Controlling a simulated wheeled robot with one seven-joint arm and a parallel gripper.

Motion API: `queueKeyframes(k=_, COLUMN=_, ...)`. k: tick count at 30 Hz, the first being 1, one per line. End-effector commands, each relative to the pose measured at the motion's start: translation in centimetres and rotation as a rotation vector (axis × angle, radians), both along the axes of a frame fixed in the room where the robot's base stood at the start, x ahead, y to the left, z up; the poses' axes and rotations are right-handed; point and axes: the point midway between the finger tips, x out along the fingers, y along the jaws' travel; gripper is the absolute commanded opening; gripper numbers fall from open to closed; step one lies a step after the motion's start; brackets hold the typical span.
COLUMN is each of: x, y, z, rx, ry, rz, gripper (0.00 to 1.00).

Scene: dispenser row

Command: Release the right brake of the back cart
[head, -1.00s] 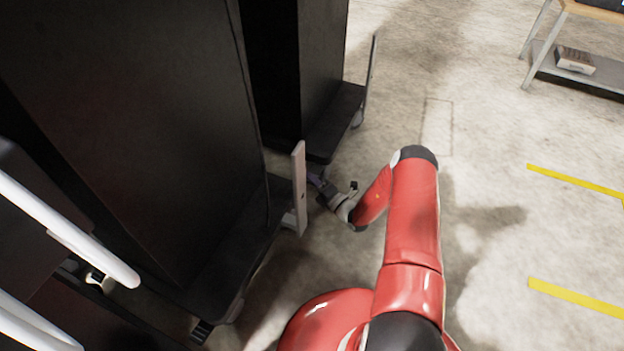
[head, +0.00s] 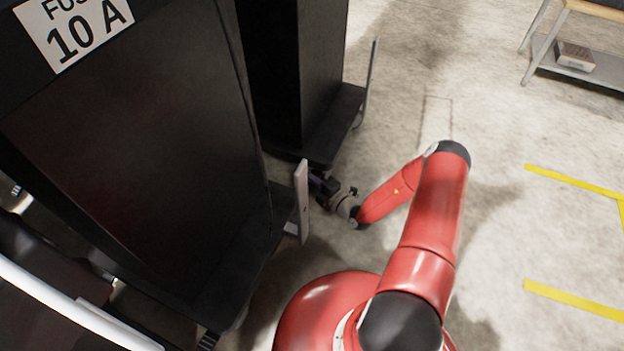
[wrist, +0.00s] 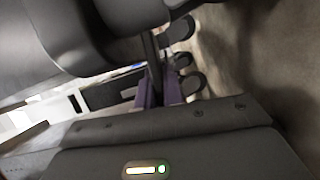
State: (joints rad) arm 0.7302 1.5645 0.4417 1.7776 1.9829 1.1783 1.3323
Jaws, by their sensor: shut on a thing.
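The back cart (head: 333,130), a dark base under a tall black cabinet (head: 318,80), stands behind the nearer cart in the head view. My gripper (head: 318,183) is low at its near corner, partly hidden by the nearer cart's light upright. In the wrist view, the purple fingers of my gripper (wrist: 157,95) flank a thin dark bar (wrist: 154,58), which I take to be the right brake. My gripper looks shut on it. The exact contact and the brake's position cannot be made out. The brake is too small to tell in the head view.
The nearer cart (head: 270,235) carries a tall black cabinet with a "10 A" label (head: 75,28). Its light upright (head: 301,200) stands close to my gripper. Open concrete floor lies to the right, with yellow lines (head: 575,300) and a metal table (head: 575,70).

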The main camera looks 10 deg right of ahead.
Motion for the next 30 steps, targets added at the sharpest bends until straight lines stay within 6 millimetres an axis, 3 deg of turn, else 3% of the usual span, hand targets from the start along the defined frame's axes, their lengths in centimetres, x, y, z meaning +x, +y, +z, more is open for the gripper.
queueKeyframes(k=6, x=0.0, y=-0.1, z=-0.1, rx=-0.001, ry=0.000, rz=-0.002, gripper=0.00)
queueKeyframes(k=7, x=0.0, y=-0.1, z=-0.1, rx=-0.001, ry=0.000, rz=-0.002, gripper=0.13)
queueKeyframes(k=11, x=0.0, y=0.0, z=-0.1, rx=-0.001, ry=-0.001, rz=-0.002, gripper=0.30)
queueKeyframes(k=22, x=-0.5, y=-0.4, z=0.0, rx=-0.002, ry=-0.001, rz=-0.001, gripper=0.31)
queueKeyframes(k=30, x=-4.2, y=-2.7, z=0.2, rx=-0.001, ry=0.000, rz=-0.004, gripper=0.31)
